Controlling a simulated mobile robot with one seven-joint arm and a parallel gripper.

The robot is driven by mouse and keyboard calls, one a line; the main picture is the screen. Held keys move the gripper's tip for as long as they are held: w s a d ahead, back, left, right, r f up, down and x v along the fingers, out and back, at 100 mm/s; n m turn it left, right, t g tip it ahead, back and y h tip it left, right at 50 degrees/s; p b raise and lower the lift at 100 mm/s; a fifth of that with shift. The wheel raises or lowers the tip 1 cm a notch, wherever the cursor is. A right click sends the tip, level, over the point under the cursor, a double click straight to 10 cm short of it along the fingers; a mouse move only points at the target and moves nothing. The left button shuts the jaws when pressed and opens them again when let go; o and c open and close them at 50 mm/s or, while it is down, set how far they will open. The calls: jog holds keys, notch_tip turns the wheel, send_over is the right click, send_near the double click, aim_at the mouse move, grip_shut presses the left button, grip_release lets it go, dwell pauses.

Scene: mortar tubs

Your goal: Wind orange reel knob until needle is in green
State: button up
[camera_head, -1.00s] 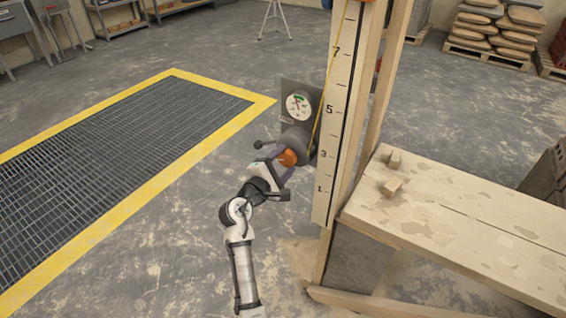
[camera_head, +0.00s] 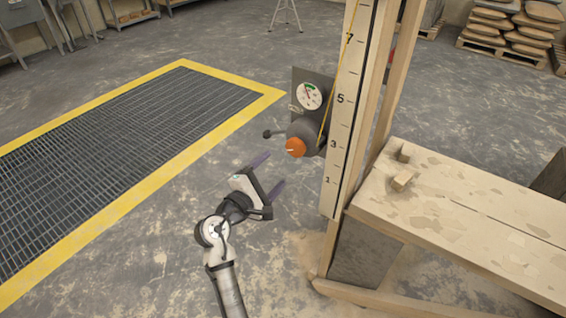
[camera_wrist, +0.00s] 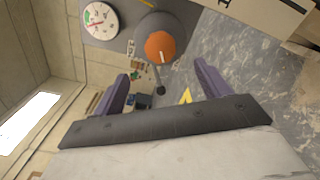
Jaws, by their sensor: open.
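The orange reel knob (camera_head: 295,147) with a pale line on its face sits on the front of a grey reel drum (camera_head: 307,128). A round white gauge (camera_head: 309,95) with a green band is on the grey plate above it. The needle is too small to read surely against the green. My gripper (camera_head: 273,170) is open and empty, below and left of the knob and apart from it. In the wrist view, the knob (camera_wrist: 160,47) shows beyond and between the purple fingers (camera_wrist: 162,70). The gauge (camera_wrist: 100,20) is at the upper left there.
A crank handle (camera_head: 270,133) sticks out left of the drum. A numbered post (camera_head: 340,120) with a yellow line stands right of the reel. A wooden bench (camera_head: 470,220) stands at the right. Open floor and a yellow-edged grating lie left.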

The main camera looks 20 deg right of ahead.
jog(key=v, duration=0.3)
jog(key=shift+s+a, duration=0.3)
dwell(1.0)
